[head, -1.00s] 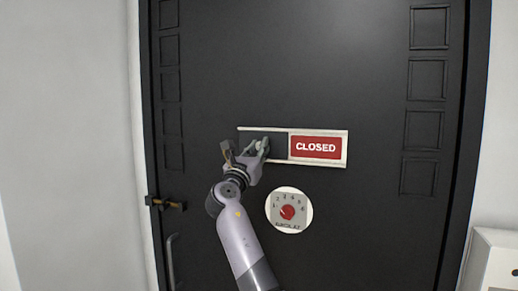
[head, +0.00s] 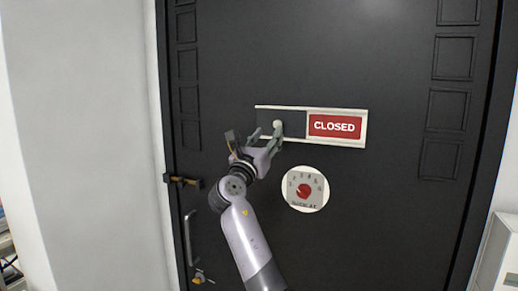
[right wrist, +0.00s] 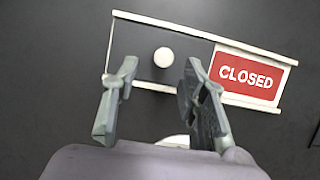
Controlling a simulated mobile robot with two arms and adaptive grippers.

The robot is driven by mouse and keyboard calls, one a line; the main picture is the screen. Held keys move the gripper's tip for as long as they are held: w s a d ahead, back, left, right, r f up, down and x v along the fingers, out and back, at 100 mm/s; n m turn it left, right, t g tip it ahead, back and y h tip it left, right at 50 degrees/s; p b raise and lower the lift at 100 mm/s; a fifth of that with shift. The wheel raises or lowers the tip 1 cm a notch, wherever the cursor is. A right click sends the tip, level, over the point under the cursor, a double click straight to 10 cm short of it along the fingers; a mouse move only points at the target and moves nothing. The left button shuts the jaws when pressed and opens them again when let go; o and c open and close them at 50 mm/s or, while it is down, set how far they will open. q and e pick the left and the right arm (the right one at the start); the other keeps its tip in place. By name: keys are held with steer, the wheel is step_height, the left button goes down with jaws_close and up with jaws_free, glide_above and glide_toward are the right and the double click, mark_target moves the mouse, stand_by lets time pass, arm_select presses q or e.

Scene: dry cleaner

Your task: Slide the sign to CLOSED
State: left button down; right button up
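The sliding sign (head: 356,114) is on the dark door, with a light frame. Its red CLOSED panel (head: 335,127) shows on the right; a dark cover plate (head: 291,119) with a round white knob (head: 278,125) fills the left part. In the right wrist view the knob (right wrist: 163,57) is beyond the fingertips, between them in the picture, and the CLOSED panel (right wrist: 248,77) is to the right. My right gripper (head: 266,137) is open and empty, just below and left of the knob; its spread fingers also show in the right wrist view (right wrist: 160,75). My left gripper is not in view.
A round dial (head: 305,189) with a red knob sits below the sign. A latch (head: 182,181) and a door handle (head: 188,238) are at the door's left edge. A white box (head: 497,255) stands at lower right. The door above the sign is clear.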

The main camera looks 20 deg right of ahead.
steer(key=v, duration=0.6)
steer(key=shift+s+a, duration=0.2)
steer(key=shift+a, duration=0.05)
